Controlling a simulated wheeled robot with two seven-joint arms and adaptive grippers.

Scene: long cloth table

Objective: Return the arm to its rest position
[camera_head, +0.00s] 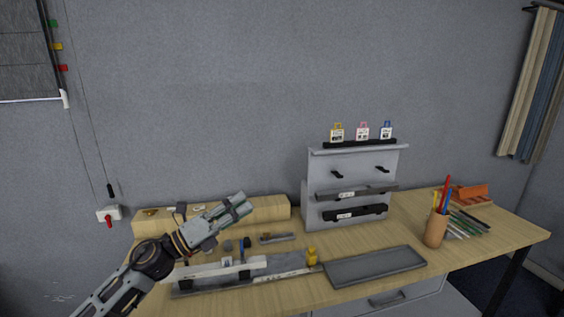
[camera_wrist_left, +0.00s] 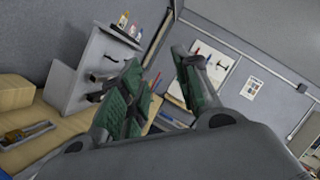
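My left arm comes in from the lower left in the head view. Its gripper (camera_head: 244,202) is raised over the left part of the table and points up and to the right. In the left wrist view, the two green-padded fingers of the gripper (camera_wrist_left: 160,92) stand apart with nothing between them, so it is open and empty. It appears clear of the things on the table. My right arm and gripper are not in view.
The wooden table (camera_head: 290,296) holds a grey rack (camera_head: 318,170), a grey tray (camera_head: 374,266), a pen cup (camera_head: 435,229) and a long wooden block (camera_head: 262,208). Tools and small parts lie below and beside the left gripper. The air above the table is free.

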